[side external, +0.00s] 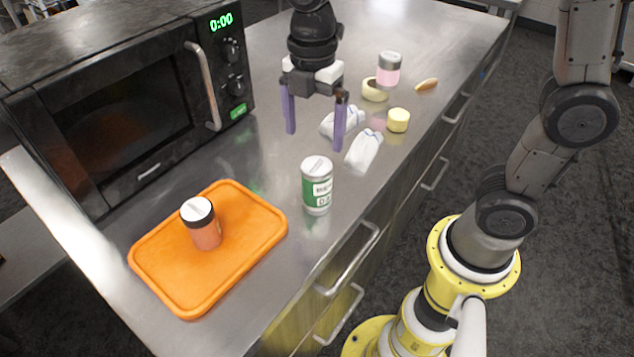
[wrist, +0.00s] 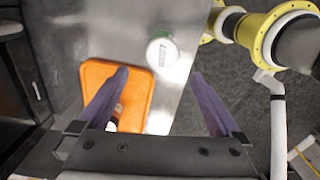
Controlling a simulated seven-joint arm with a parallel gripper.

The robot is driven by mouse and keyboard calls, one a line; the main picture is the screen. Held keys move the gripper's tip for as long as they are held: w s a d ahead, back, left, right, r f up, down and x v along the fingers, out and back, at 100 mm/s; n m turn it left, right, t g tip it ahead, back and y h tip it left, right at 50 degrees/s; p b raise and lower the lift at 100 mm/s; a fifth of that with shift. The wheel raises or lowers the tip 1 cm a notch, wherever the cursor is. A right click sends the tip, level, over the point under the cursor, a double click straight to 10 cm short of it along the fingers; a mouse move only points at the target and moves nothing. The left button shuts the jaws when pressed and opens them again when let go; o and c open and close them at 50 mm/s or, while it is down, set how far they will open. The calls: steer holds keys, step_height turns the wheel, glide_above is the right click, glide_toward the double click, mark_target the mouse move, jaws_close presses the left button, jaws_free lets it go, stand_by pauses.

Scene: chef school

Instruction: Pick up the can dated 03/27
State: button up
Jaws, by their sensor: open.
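A green and white can (side external: 317,190) stands upright on the steel counter; its label print is too small to read in full. It also shows in the wrist view (wrist: 163,53), between and beyond the fingertips. An orange can with a black and white lid (side external: 205,232) stands on an orange tray. A pink and grey can (side external: 388,72) stands farther back. I cannot read the date 03/27 on any can. My gripper (side external: 315,140) is open and empty above the counter, behind and above the green can. In the wrist view my gripper (wrist: 160,75) points its spread fingers toward it.
The orange tray (side external: 160,262) lies at the front left. A black microwave (side external: 125,110) stands at the left. White packets (side external: 363,152), yellow pieces (side external: 398,121) and a brown oval item (side external: 427,85) lie behind the green can. The counter's right edge is close to it.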

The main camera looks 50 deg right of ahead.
mark_target(314, 167)
step_height(314, 167, down, 8)
steer(key=shift+r, duration=0.1)
steer(key=shift+s+d+f, duration=0.1)
steer(key=shift+d+f, duration=0.05)
steer(key=shift+f, duration=1.25)
steer(key=shift+s+d+f, duration=0.1)
steer(key=shift+d+f, duration=0.05)
steer(key=shift+f, duration=1.2)
steer(key=shift+w, duration=0.1)
jaws_close()
